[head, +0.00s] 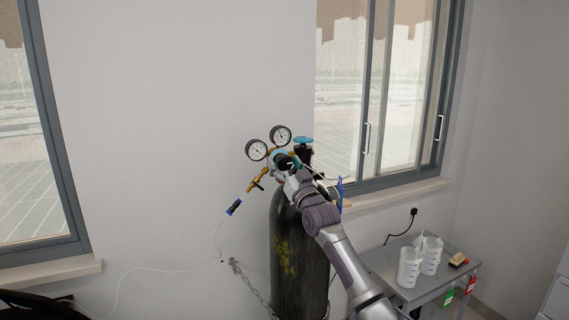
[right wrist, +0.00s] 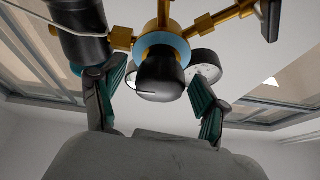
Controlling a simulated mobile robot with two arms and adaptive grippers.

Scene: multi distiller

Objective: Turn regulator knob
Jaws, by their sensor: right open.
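The regulator (head: 270,155), with brass fittings and two round white gauges, sits at the top of a dark gas cylinder (head: 285,245). In the right wrist view the black regulator knob (right wrist: 160,76) is in the centre, in front of a light blue ring. My right gripper (head: 288,165) is at the regulator, and its fingers mostly hide the knob in the head view. In the right wrist view the right gripper (right wrist: 159,88) is open, with one green-padded finger on each side of the knob and visible gaps. My left gripper is not in view.
A teal valve handwheel (head: 303,140) tops the cylinder close to the gripper. A hose fitting (head: 236,205) hangs to the left, and a chain (head: 250,284) runs to the cylinder. A metal table (head: 425,297) with white beakers (head: 410,267) stands to the right.

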